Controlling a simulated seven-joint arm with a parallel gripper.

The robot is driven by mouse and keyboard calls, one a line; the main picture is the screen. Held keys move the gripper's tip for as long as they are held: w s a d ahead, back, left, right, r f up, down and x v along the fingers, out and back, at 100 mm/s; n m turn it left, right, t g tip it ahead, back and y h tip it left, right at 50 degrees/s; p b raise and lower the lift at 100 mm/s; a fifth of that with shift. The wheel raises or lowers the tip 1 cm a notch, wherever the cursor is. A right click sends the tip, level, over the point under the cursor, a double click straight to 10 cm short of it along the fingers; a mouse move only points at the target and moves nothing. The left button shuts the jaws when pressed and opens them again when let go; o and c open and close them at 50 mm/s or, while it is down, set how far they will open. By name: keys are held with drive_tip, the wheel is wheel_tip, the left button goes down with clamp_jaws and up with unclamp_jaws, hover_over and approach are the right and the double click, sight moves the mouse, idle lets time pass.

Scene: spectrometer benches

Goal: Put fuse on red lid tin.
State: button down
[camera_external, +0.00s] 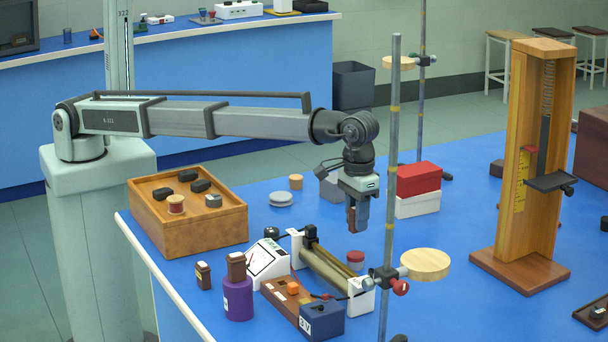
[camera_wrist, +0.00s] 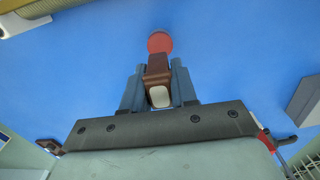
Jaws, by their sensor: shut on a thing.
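My gripper (camera_external: 357,218) is shut on the fuse (camera_wrist: 158,68), a brown block with a pale face turned towards the wrist camera. The fuse also shows as a brown piece between the fingers in the external view (camera_external: 351,220). The red lid tin (camera_external: 355,259) is a small round tin standing on the blue bench, below my gripper and apart from it. Its red lid shows in the wrist view (camera_wrist: 159,42) just beyond the fuse, which partly covers its near edge.
A long tube apparatus (camera_external: 335,272) lies left of the tin. A stand rod (camera_external: 390,200) with a round wooden plate (camera_external: 425,264) rises at its right. A red and white box (camera_external: 418,190) stands behind. A wooden tray (camera_external: 190,228) is at the left.

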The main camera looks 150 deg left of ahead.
sight(356, 255)
drive_tip(key=shift+f, duration=2.95)
drive_tip(key=shift+f, duration=0.1)
drive_tip(key=c, duration=0.9)
unclamp_jaws()
wheel_tip(356, 255, up, 12)
drive_tip(key=shift+r, duration=0.15)
